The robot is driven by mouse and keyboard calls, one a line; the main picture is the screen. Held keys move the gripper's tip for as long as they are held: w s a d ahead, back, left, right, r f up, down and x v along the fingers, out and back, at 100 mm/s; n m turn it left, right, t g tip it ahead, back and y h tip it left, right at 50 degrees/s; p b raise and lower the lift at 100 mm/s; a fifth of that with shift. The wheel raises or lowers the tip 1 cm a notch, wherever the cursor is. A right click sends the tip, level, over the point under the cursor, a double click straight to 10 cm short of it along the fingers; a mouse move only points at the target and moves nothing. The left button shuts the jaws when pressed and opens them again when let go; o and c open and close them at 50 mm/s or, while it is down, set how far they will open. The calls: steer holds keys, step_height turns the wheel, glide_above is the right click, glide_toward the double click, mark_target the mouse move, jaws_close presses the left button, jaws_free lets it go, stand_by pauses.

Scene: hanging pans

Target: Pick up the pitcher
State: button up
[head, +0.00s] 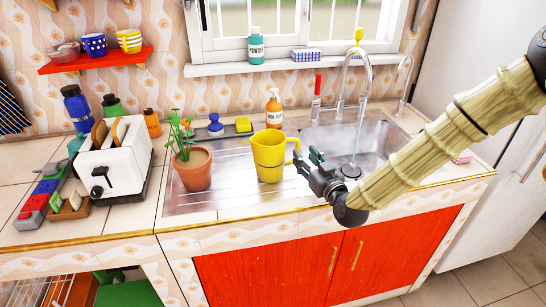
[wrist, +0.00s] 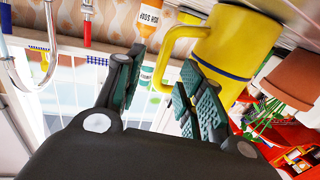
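The yellow pitcher (head: 268,157) stands upright on the ribbed drainboard, its handle facing right toward my gripper (head: 306,162). In the wrist view the pitcher (wrist: 238,42) is at the upper right, tilted by the camera angle, with a dark stripe around its body. Its handle loop shows just beyond the gap between the fingertips of my gripper (wrist: 158,62). The two fingers are apart and nothing is held between them. I cannot tell whether a finger touches the handle. Part of the pitcher's body is hidden behind the right finger.
A potted plant (head: 193,168) stands close left of the pitcher. An orange soap bottle (head: 273,112) and a sponge (head: 243,125) are behind it. The sink (head: 372,138) with its faucet lies to the right. A toaster (head: 115,168) is farther left.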

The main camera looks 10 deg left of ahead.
mark_target(298, 149)
steer(key=shift+w+a+r+p, duration=0.15)
steer(key=shift+w+a+p, duration=0.15)
steer(key=shift+w+a, duration=0.15)
steer(key=shift+p+x, duration=0.6)
steer(key=shift+x, duration=1.5)
jaws_close()
